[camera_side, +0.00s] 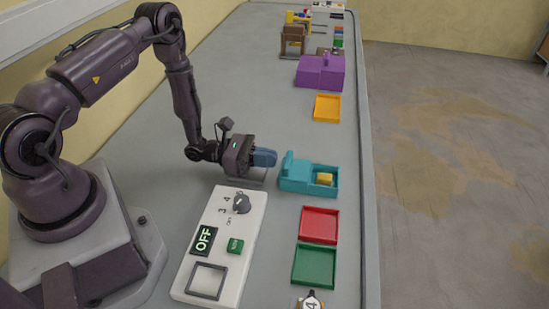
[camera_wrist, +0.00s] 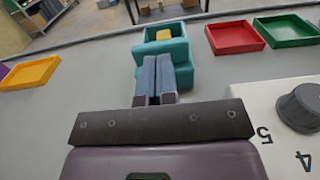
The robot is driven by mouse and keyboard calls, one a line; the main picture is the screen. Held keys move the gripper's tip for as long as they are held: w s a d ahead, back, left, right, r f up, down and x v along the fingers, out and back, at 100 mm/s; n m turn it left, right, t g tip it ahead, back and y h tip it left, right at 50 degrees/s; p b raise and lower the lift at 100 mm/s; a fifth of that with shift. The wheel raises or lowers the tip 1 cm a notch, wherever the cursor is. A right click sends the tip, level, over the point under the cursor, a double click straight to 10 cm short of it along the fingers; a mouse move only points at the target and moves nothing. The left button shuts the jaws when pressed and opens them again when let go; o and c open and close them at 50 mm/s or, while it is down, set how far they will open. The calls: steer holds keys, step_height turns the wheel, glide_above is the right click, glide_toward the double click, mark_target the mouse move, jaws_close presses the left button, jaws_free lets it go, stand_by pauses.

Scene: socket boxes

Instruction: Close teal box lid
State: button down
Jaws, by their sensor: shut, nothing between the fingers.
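The teal box (camera_side: 310,187) stands on the table to the right of my gripper, and also shows ahead in the wrist view (camera_wrist: 180,76). Its right part is open at the top, with a yellow block (camera_side: 324,179) inside; the block is visible in the wrist view (camera_wrist: 163,35). The raised teal part at the box's left end (camera_side: 291,166) looks like the lid, set back towards my gripper. My gripper (camera_side: 274,158) is shut and empty, pointing at that raised part from just left of it. I cannot tell whether the fingertips touch it.
A red tray (camera_side: 319,226) and a green tray (camera_side: 314,267) lie nearer the side camera. A white switch panel (camera_side: 222,245) with a dark knob (camera_side: 241,204) is close to my gripper. An orange tray (camera_side: 327,108) and a purple box (camera_side: 320,72) are farther back. The table's right edge is close behind the boxes.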

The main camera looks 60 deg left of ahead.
steer(key=shift+x, duration=0.9)
